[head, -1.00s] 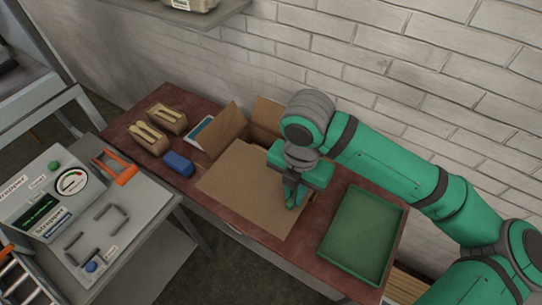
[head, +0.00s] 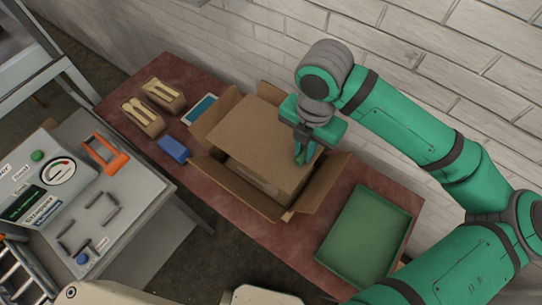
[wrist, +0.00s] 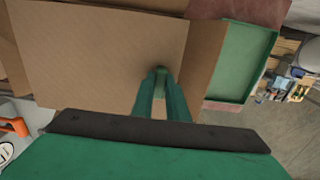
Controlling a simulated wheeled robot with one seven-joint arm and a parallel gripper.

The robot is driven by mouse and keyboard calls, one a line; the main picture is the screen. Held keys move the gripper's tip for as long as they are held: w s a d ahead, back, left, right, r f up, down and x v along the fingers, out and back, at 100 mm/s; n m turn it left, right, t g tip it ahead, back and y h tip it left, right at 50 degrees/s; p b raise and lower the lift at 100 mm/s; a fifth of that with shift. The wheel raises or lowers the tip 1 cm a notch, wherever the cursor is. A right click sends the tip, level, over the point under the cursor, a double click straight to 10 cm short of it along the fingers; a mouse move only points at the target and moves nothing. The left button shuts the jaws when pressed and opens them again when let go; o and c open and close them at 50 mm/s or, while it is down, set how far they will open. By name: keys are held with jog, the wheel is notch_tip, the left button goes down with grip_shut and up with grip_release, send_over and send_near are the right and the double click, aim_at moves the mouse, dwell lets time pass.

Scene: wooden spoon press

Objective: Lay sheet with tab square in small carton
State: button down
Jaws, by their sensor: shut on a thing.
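A brown cardboard sheet (head: 255,138) is held over the open small carton (head: 262,203), whose flaps stand spread out around it. The sheet covers much of the opening and looks slightly turned against the carton's walls. My gripper (head: 301,155) is shut on the sheet near its right side. In the wrist view the fingers (wrist: 161,85) meet at the sheet (wrist: 95,55), with a carton flap (wrist: 205,50) beside it. The tab is hidden or too small to tell. How far the sheet sits above the rim is not clear.
An empty green tray (head: 365,238) lies right of the carton on the red-brown table (head: 265,237). A blue block (head: 173,150), a tablet (head: 200,110) and two paper bags (head: 143,117) stand left. A grey machine bench (head: 115,190) is in front left.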

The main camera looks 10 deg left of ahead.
jog(key=f, duration=1.7)
jog(key=shift+w, duration=0.2)
jog(key=shift+f, duration=0.15)
jog(key=c, duration=2.1)
grip_release()
jog(key=shift+o, duration=0.4)
notch_tip(320, 180, up, 12)
jog(key=shift+r, duration=0.15)
